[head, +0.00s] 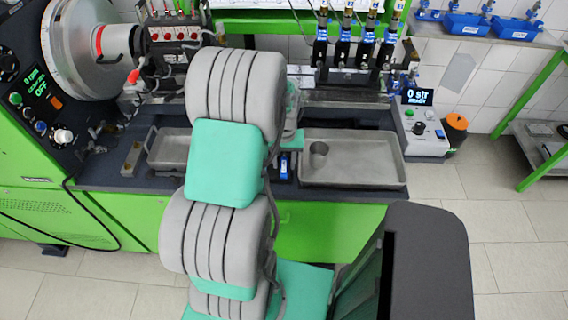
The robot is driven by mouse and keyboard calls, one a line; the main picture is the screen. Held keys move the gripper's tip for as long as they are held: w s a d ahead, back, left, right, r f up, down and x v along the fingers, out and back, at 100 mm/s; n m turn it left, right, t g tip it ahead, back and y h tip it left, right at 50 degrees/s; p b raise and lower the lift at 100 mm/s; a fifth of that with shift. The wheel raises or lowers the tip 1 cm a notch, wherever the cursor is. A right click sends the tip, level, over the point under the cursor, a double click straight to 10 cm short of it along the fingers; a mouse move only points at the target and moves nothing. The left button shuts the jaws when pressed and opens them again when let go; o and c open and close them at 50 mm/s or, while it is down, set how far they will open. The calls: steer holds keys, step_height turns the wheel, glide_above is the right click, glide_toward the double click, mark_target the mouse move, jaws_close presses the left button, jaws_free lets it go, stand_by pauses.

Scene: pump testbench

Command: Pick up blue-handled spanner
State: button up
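A small blue piece (284,167) shows on the dark bench top, in the gap between the two metal trays. It may be the handle of the blue-handled spanner, but it is too small to be sure, and no jaw can be made out. My arm reaches forward over the bench and covers the area just left of the blue piece. A pale grey-green part at the end of my arm shows just above the blue piece. My fingertips cannot be made out, and I cannot see whether they hold anything.
A left tray (170,148) is partly behind my arm. Upright injectors (342,45) stand at the back. A display box (420,122) and an orange-topped black container (456,128) stand at right.

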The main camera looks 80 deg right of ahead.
jaws_close()
stand_by(1.1)
